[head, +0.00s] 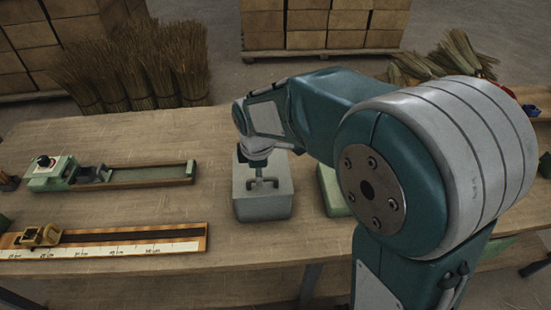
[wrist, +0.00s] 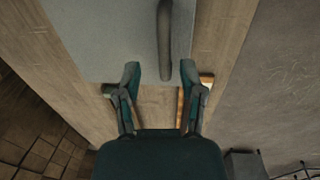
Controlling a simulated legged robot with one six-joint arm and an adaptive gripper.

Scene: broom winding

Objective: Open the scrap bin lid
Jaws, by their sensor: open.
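The scrap bin appears to be the grey box (head: 262,205) on the table in the head view, with a flat pale lid. In the wrist view the grey lid (wrist: 105,40) fills the upper left, and a dark bar handle (wrist: 165,40) runs down from the top edge. My gripper (wrist: 161,72) is open, its two fingers apart. The handle's lower end shows between the fingertips in the picture; I cannot tell whether they touch it. In the head view my gripper (head: 263,180) is over the box and hides part of its top. The lid looks shut.
A green slide fixture (head: 110,177) and a measuring board (head: 105,242) lie on the table (head: 150,135) to the left. A green box (head: 332,192) stands close on the right, partly hidden by my arm. Straw bundles (head: 135,70) and stacked cartons (head: 320,22) stand behind the table.

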